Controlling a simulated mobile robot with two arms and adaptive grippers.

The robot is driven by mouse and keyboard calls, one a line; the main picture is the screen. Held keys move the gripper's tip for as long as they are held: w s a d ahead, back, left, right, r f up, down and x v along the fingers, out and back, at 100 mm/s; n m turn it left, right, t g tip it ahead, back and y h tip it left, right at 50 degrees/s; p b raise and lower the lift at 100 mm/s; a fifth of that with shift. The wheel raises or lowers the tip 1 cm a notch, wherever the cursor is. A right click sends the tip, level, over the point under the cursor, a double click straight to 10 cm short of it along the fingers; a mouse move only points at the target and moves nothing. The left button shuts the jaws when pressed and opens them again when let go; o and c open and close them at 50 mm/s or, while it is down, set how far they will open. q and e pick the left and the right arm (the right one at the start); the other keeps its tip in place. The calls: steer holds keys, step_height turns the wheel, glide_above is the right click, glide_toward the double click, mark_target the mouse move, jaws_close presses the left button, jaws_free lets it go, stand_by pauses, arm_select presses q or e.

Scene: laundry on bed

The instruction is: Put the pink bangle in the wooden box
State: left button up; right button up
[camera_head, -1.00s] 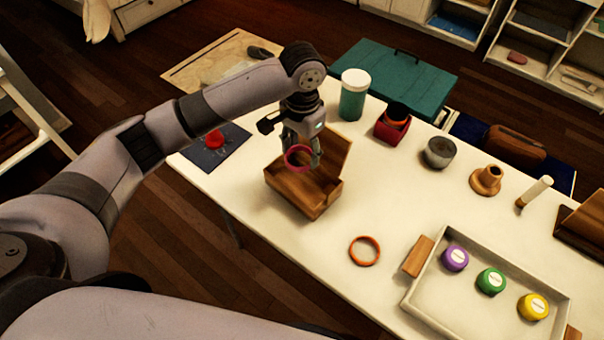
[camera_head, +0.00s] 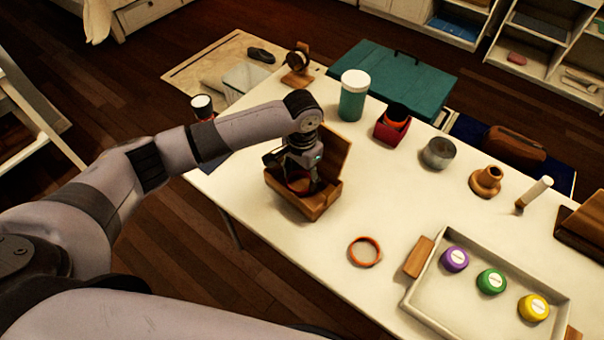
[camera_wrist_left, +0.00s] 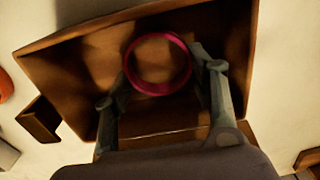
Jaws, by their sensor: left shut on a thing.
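The wooden box (camera_head: 321,206) stands open on the white table, its lid (camera_head: 334,156) tilted up at the back. My left gripper (camera_head: 300,178) reaches down into the box opening. It is shut on the pink bangle, which shows between the fingers in the left wrist view (camera_wrist_left: 156,92). The bangle lies within the outline of the box there, over its inner floor. I cannot tell whether it touches the floor. In the head view the gripper partly hides it. My right gripper is not in view.
An orange bangle (camera_head: 364,265) lies in front of the box. A tray (camera_head: 432,315) with purple, green and yellow round items is at the lower right. A teal jar (camera_head: 353,103), a red box (camera_head: 391,131) and a grey bowl (camera_head: 439,153) stand behind. The table between is clear.

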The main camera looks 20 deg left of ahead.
arm_select(q)
steer(key=o, duration=0.9)
steer(key=shift+f, duration=0.15)
step_height(320, 180, up, 12)
steer(key=shift+r, duration=0.2)
